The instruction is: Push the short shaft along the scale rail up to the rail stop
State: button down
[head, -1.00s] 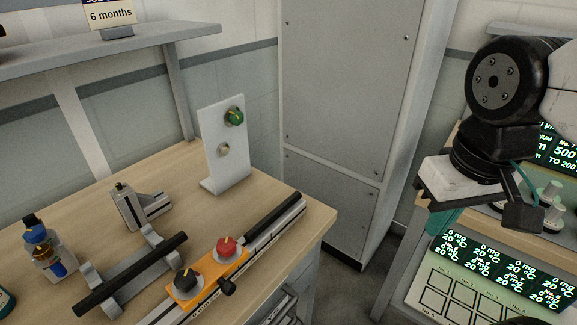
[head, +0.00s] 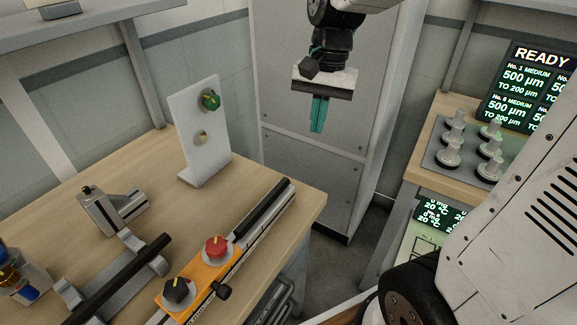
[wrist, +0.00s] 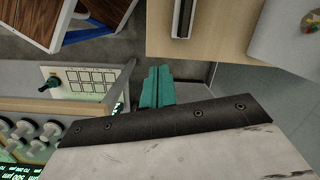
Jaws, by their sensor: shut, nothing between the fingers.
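The scale rail (head: 281,218) lies along the right front edge of the wooden bench. A dark rod (head: 264,207), which looks like the short shaft, lies along the rail's far part. An orange block (head: 203,281) with a red knob and a black knob sits across the rail nearer me; I cannot tell if it is the rail stop. My gripper (head: 318,116) points down with its teal fingers together and empty, in the air beyond the rail's far end, apart from everything. The fingers also show in the wrist view (wrist: 158,86), where the rail's end (wrist: 182,20) appears at the top.
A longer black rod (head: 119,280) rests on grey supports left of the rail. A grey metal bracket (head: 112,209) and a white upright panel (head: 200,131) with knobs stand behind. A grey cabinet is at the back. A second bench (head: 432,172) with several weight-like pieces stands right.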

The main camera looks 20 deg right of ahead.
aim_at(283, 179)
jog(key=w+f+m, duration=0.3)
jog(key=w+f, duration=0.2)
jog(key=w, duration=0.3)
jog(key=shift+g+y, duration=0.3)
jog(key=shift+g, duration=0.1)
jog(key=x, duration=0.9)
jog(key=shift+s+d+f, duration=0.3)
jog(key=shift+d+f, duration=0.05)
jog(key=shift+f, duration=0.05)
jog(key=shift+s+a, duration=0.35)
jog(key=shift+a, duration=0.15)
jog(key=shift+s+a, duration=0.35)
jog(key=shift+a, duration=0.2)
jog(key=shift+s+a, duration=0.4)
jog(key=shift+a, duration=0.2)
jog(key=shift+s+a, duration=0.35)
jog(key=shift+a, duration=0.2)
jog(key=shift+s+a, duration=0.4)
jog(key=shift+a, duration=0.2)
jog(key=shift+r, duration=0.1)
